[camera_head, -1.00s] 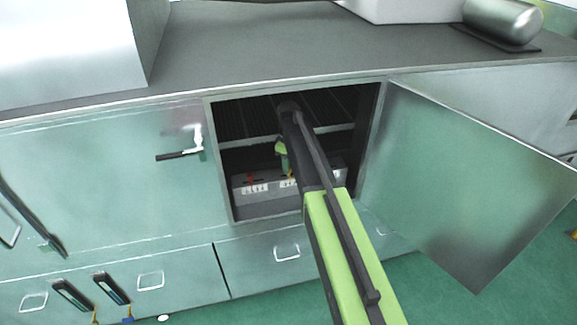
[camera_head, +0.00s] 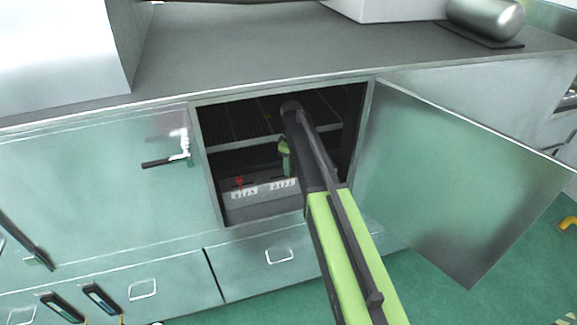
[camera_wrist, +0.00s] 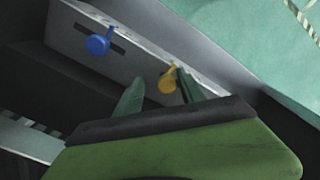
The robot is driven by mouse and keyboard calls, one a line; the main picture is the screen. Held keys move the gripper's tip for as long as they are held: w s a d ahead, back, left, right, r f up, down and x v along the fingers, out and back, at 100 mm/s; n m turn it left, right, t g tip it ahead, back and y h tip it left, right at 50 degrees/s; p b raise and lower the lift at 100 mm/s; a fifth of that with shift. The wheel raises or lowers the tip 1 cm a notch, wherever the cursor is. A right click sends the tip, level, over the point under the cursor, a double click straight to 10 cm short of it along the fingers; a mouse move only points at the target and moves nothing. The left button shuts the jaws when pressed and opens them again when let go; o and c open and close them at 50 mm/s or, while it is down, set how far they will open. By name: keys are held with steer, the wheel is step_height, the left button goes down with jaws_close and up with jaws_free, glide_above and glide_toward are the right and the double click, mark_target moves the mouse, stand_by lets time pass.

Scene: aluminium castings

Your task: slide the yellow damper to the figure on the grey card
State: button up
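The yellow damper (camera_wrist: 168,80) shows as a round knob on the grey box in the wrist view. My gripper (camera_wrist: 158,75) is open, with one finger on each side of the yellow damper. The damper looks nearer the right finger, but I cannot tell whether they touch. In the head view my gripper (camera_head: 285,160) reaches into the open cabinet, and the arm hides the yellow damper.
A blue damper (camera_wrist: 97,44) sits in a slot beside the yellow one. A red damper (camera_head: 239,182) stands at the left of the grey box (camera_head: 262,207). The cabinet frame (camera_head: 208,165) surrounds my arm, and its door (camera_head: 455,180) stands open at the right.

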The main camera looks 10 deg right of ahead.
steer(key=shift+a, duration=0.35)
step_height(320, 180, up, 8)
steer(key=p, duration=0.7)
steer(key=shift+s+f+p, duration=0.1)
steer(key=shift+p, duration=0.3)
steer(key=shift+f, duration=0.15)
